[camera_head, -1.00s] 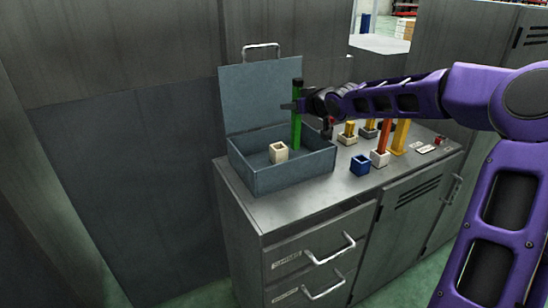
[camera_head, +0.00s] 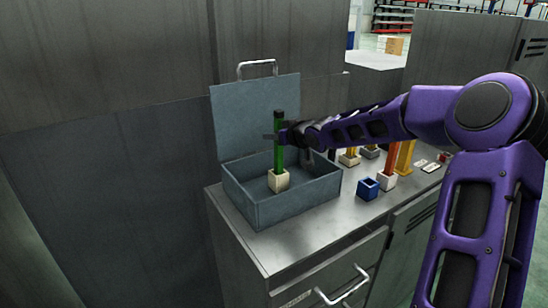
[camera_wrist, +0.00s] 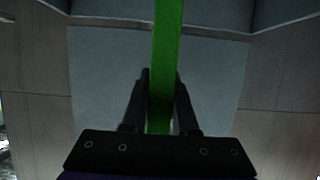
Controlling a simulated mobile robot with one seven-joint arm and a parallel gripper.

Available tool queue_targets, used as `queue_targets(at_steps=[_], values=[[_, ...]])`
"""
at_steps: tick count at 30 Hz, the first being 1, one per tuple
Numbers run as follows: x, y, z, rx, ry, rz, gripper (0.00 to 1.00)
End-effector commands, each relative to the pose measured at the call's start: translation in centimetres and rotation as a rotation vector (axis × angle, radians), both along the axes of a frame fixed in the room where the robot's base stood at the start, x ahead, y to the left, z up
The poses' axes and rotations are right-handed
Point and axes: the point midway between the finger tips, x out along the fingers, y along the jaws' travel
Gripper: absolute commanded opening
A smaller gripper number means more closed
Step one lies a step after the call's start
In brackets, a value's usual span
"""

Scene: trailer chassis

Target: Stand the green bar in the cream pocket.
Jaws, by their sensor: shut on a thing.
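The green bar (camera_head: 279,150) is upright, with a dark top end, and my gripper (camera_head: 279,136) is shut on its upper part. In the wrist view the green bar (camera_wrist: 165,60) runs between the two dark fingers (camera_wrist: 160,100). The cream pocket (camera_head: 278,182) is a small square cup inside the open grey-blue box (camera_head: 290,203). The bar's lower end meets the pocket's mouth in the head view. I cannot tell how deep the end sits, or whether it is just above the opening.
The box's raised lid (camera_head: 240,115) stands behind the bar. To the right on the cabinet top (camera_head: 330,222) are an empty blue pocket (camera_head: 368,188), a white pocket (camera_head: 387,181) with an orange-red bar, and several yellow bars. My arm reaches over these.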

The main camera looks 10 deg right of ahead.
Motion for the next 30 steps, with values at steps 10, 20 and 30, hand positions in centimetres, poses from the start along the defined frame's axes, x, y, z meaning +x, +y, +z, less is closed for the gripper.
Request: queue_targets(at_steps=[10, 20, 30], values=[[0.0, 0.1, -3.9, -0.001, -0.002, 0.001, 0.00], [0.0, 0.0, -4.1, -0.001, -0.001, -0.001, 0.00], [0.0, -0.1, -4.2, -0.001, 0.000, -0.001, 0.57]])
